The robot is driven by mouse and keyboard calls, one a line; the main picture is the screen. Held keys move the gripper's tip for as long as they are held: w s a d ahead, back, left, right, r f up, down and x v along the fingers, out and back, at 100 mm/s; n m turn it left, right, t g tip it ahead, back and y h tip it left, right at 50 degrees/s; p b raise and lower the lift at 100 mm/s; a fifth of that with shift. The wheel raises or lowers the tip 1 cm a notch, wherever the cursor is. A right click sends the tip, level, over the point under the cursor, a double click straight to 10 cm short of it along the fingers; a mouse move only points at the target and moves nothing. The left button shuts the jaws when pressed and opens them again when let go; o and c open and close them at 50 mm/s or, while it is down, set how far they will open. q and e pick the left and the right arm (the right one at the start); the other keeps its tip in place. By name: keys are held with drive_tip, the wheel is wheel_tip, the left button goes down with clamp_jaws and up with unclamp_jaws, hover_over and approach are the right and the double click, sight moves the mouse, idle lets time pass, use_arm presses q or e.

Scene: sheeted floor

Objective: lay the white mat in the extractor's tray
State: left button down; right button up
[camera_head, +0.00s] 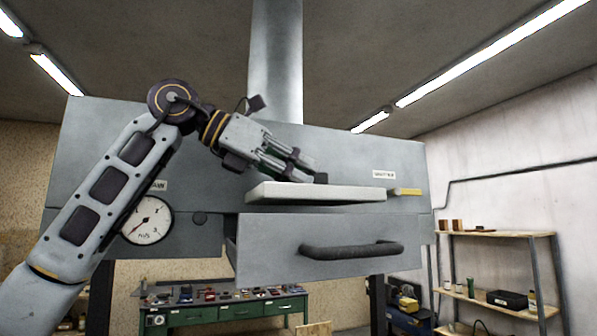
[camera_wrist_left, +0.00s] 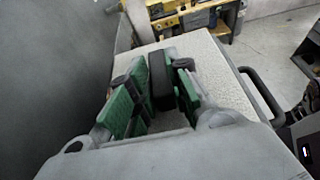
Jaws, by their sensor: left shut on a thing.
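The white mat (camera_head: 320,194) is a flat, thick slab, roughly level, just above the extractor's open tray (camera_head: 290,262). A narrow gap seems to show between the mat's underside and the tray's front rim. The mat has a dark grip block on top (camera_wrist_left: 161,82). My left gripper (camera_head: 298,166) reaches down from the left and is shut on this block. In the left wrist view its green-padded fingers (camera_wrist_left: 157,92) stand on both sides of the block, and the mat (camera_wrist_left: 222,82) spreads beneath. The mat hides the tray's inside. My right gripper is not in view.
The grey extractor hood (camera_head: 90,150) stands behind, with a round gauge (camera_head: 147,220) at left. A black bar handle (camera_head: 352,250) juts from the tray front. A yellow tab (camera_head: 407,191) is right of the mat. A green workbench (camera_head: 225,308) and shelves (camera_head: 495,234) stand farther back.

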use_arm(q)
drive_tip(key=shift+f, duration=0.4)
drive_tip(key=shift+f+b, duration=0.75)
drive_tip(key=shift+b, duration=0.05)
drive_tip(key=shift+f+b, duration=0.55)
drive_tip(key=shift+f, duration=0.2)
drive_tip(key=shift+f+b, duration=1.65)
drive_tip(key=shift+f, duration=0.75)
drive_tip(key=c, duration=1.3)
unclamp_jaws()
drive_tip(key=shift+o, duration=0.2)
